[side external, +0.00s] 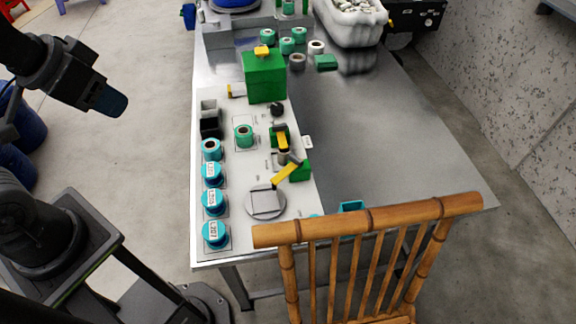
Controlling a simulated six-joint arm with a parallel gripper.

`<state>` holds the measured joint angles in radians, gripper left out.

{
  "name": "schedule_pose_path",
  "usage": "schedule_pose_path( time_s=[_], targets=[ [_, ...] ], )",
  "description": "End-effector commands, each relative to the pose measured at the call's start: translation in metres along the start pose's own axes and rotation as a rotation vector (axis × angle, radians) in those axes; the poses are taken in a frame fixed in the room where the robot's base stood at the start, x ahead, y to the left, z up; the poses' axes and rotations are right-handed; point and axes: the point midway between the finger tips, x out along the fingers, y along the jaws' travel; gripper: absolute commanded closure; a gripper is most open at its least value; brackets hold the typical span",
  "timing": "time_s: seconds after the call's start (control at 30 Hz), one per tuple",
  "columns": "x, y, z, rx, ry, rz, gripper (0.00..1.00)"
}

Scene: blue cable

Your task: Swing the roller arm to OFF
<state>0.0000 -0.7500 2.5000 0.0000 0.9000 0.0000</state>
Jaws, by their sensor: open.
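The panel (236,110) is a pale strip along the table's left side. Two small green blocks on its right half carry yellow levers. The upper yellow lever (282,138) is on one green block, with a grey cylinder (284,157) at its lower end. The lower yellow lever (287,174) slants down-left from the other green block (302,169) toward a round grey disc (265,203). I cannot tell which lever is the roller arm, and no OFF mark is readable. My arm is at the left, clear of the panel; I cannot make out gripper fingers.
A tall green box (264,77) with a yellow top stands on the panel. Blue spools (215,235) line its left edge. A wooden chair (365,225) stands at the front. A white bin (350,22) is at the back. The table's right half (390,130) is mostly clear.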

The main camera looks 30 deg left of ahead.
Motion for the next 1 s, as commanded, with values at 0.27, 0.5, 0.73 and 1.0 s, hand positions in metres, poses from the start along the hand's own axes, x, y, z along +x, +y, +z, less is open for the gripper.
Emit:
schedule_pose_path(
  time_s=[0.27, 0.5, 0.73, 1.0],
  targets=[
    [0.007, 0.003, -0.012, -0.062, -0.054, 0.025, 0.83],
    [0.037, 0.011, -0.048, -0.268, -0.216, 0.097, 1.0],
    [0.08, 0.015, -0.083, -0.494, -0.382, 0.154, 1.0],
    [0.149, 0.016, -0.113, -0.771, -0.578, 0.2, 1.0]
  ],
)
